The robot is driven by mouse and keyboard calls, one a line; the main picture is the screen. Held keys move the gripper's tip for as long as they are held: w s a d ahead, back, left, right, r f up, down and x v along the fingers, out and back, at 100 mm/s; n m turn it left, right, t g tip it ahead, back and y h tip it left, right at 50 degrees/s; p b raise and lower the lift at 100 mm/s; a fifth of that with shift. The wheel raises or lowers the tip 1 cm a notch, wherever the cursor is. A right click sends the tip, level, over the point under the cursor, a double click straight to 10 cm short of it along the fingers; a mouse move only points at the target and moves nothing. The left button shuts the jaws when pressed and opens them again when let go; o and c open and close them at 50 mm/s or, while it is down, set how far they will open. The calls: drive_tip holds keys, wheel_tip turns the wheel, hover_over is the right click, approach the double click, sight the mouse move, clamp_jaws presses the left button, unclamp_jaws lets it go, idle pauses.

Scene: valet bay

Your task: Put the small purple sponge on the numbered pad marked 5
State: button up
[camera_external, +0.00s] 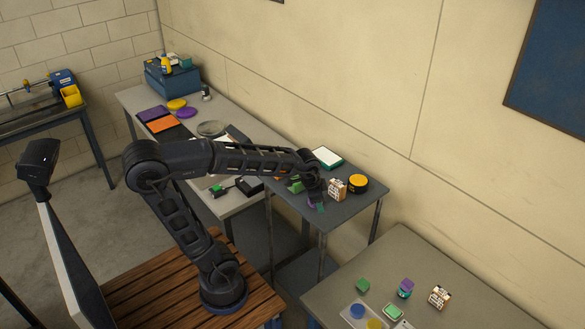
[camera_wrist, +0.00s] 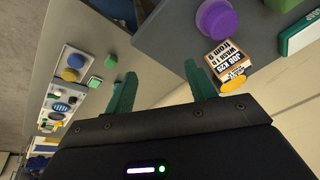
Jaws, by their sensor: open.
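My gripper (camera_wrist: 158,88) is open, its two teal fingers apart with nothing between them. In the external view it hangs over the dark side table. A purple round-topped object (camera_wrist: 215,18) stands on that table beyond the right finger, apart from it; I cannot tell if it is the sponge. In the external view it is partly hidden by my gripper (camera_external: 316,196). Another small purple object (camera_external: 407,283) sits atop a teal item on the near right table. No number 5 is legible on any pad.
The right table holds a green cube (camera_external: 362,285) and another printed box (camera_external: 439,296). Orange (camera_external: 163,125) and purple pads (camera_external: 151,114) lie on the long bench.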

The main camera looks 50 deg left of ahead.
drive_tip(key=s+a+n+t, duration=0.1)
drive_tip(key=s+a+n, duration=0.5)
drive_tip(key=s+a, duration=0.5)
drive_tip(key=s, duration=0.4)
drive_tip(key=shift+a+n, duration=0.2)
drive_tip(key=shift+n, duration=0.2)
drive_tip(key=shift+r, duration=0.1)
